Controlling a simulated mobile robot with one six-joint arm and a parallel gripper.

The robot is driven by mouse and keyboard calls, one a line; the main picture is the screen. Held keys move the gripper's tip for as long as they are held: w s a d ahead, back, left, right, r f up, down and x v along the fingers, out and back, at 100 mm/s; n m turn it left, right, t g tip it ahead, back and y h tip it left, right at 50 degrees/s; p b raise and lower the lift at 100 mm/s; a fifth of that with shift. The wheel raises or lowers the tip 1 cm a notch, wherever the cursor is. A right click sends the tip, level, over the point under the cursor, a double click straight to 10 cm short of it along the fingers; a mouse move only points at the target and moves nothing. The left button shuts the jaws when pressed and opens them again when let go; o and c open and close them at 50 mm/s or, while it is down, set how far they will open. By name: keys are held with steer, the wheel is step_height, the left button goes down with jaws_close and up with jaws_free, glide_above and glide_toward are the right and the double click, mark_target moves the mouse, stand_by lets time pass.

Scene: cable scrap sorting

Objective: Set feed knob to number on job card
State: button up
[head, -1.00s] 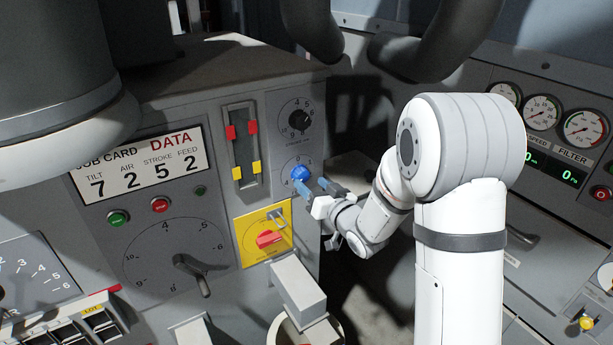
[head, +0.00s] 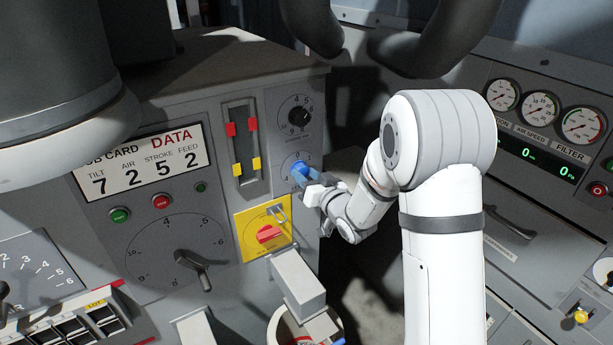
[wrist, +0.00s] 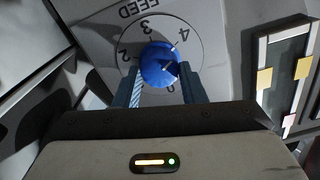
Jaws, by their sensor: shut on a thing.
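The job card (head: 140,170) on the left panel reads TILT 7, AIR 2, STROKE 5, FEED 2. The blue feed knob (head: 300,170) sits on the numbered dial at the panel's right edge. In the wrist view the knob (wrist: 157,62) lies under the word FEED, with 2, 3, 4 and 0 legible around it. A pale mark shows at its upper right, between 3 and 4; I cannot tell for sure that it is the pointer. My gripper (wrist: 160,80) is shut on the knob, one blue finger on each side. The fingers hide the dial's lower part.
A black-knobbed dial (head: 295,116) is just above. The slider unit (head: 242,150) with red and yellow tabs is to its left, and a red switch on a yellow plate (head: 265,238) is below. A large dial with a lever (head: 190,262) is at lower left.

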steer(key=shift+c, duration=0.9)
steer(key=shift+f+b, duration=0.15)
steer(key=shift+b, duration=0.6)
steer(key=shift+f+n+b, duration=0.1)
steer(key=shift+n+b, duration=0.4)
steer(key=shift+b, duration=0.1)
steer(key=n+b, duration=2.2)
steer(key=b, duration=0.9)
steer(key=shift+s+a+n, duration=0.1)
steer(key=shift+n, duration=0.3)
